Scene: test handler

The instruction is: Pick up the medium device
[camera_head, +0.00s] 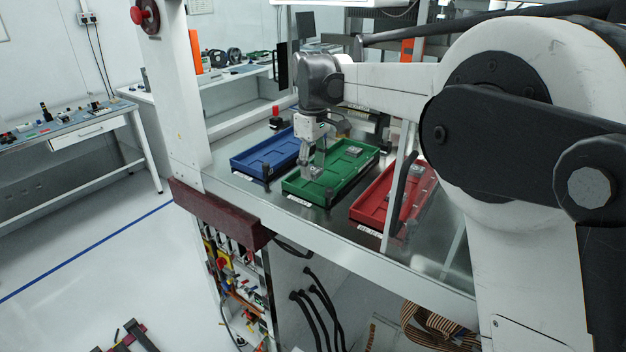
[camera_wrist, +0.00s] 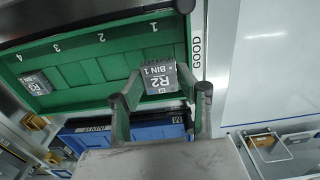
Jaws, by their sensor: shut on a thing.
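My gripper (camera_head: 313,172) points down at the near end of the green tray (camera_head: 335,180), which has a GOOD label. In the wrist view my gripper (camera_wrist: 162,100) has its two fingers on either side of a grey device (camera_wrist: 158,77) marked R2 BIN 1 and is shut on it. The device is at the tray's labelled end; I cannot tell whether it is clear of the tray floor. A second grey device (camera_wrist: 37,83) marked R2 sits at the tray's other end; it also shows in the head view (camera_head: 354,150). Which device is the medium one cannot be told by size.
A blue tray (camera_head: 250,168) lies left of the green one, and a red tray (camera_head: 375,207) with a small grey device lies right. A machine frame post (camera_head: 186,90) stands at the left edge of the metal table. A red stack-light-like object (camera_head: 275,113) stands behind the blue tray.

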